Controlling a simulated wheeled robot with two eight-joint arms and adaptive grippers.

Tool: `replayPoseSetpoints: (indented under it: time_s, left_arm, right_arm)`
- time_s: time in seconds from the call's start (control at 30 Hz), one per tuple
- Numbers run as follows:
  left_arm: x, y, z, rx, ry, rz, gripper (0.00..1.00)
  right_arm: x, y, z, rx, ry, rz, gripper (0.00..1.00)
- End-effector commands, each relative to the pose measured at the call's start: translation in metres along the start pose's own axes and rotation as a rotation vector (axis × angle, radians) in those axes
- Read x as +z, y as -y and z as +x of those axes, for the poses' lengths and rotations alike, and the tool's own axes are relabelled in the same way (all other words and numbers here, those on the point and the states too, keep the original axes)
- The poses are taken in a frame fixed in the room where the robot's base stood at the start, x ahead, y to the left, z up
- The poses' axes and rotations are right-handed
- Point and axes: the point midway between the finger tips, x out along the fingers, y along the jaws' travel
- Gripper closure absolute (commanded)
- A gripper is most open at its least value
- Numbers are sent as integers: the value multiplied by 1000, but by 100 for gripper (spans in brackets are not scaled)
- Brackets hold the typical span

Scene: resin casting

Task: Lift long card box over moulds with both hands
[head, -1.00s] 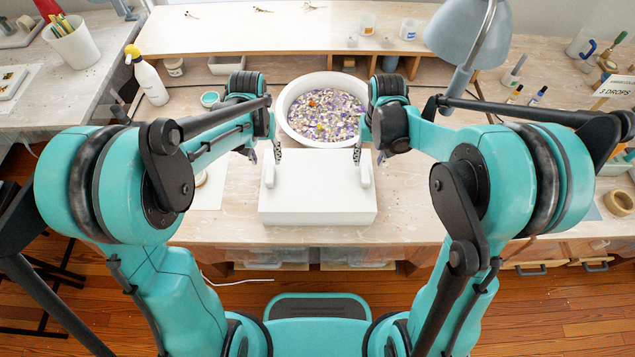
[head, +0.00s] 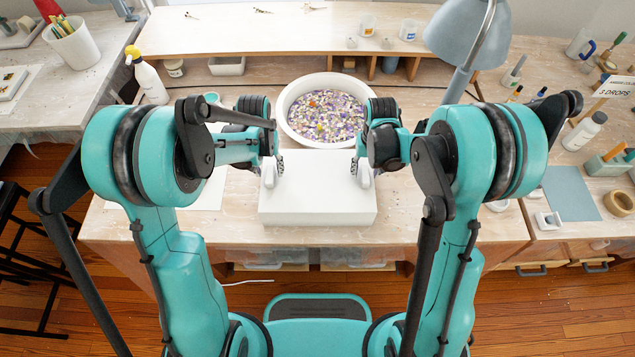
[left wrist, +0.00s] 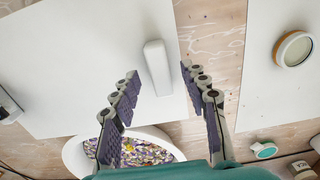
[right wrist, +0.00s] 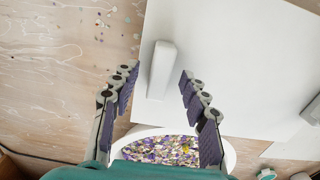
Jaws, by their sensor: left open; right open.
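The long white card box (head: 318,203) lies on the workbench, close to its front edge, with a raised white handle near each end. My left gripper (head: 272,167) is at the left handle; in the left wrist view its open fingers (left wrist: 160,85) point at the handle (left wrist: 158,68), which lies between their lines. My right gripper (head: 360,167) is at the right handle; in the right wrist view its open fingers (right wrist: 158,75) stand on either side of the handle's near end (right wrist: 162,70). Neither gripper is closed on a handle. I see no moulds; the box may hide them.
A white bowl of dried petals (head: 326,112) stands just behind the box. A blue lamp (head: 468,35) stands at the back right and a spray bottle (head: 150,80) at the left. A white sheet with a round jar (left wrist: 293,49) lies left of the box.

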Motion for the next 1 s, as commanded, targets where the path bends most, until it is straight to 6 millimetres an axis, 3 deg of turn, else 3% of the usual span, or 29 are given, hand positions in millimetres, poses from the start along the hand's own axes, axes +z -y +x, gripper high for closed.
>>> replayPoseSetpoints:
  time_s: [0.2,0.53,0.57,0.7,1.0]
  left_arm:
    - [0,0,14,0,0,0,55]
    - [0,0,15,0,0,0,55]
    - [0,0,15,0,0,0,60]
    - [0,0,15,0,0,0,97]
    - [0,0,15,0,0,0,100]
  right_arm:
    - [0,0,14,0,0,0,55]
    - [0,0,15,0,0,0,55]
    - [0,0,15,0,0,0,60]
    - [0,0,15,0,0,0,97]
    - [0,0,15,0,0,0,100]
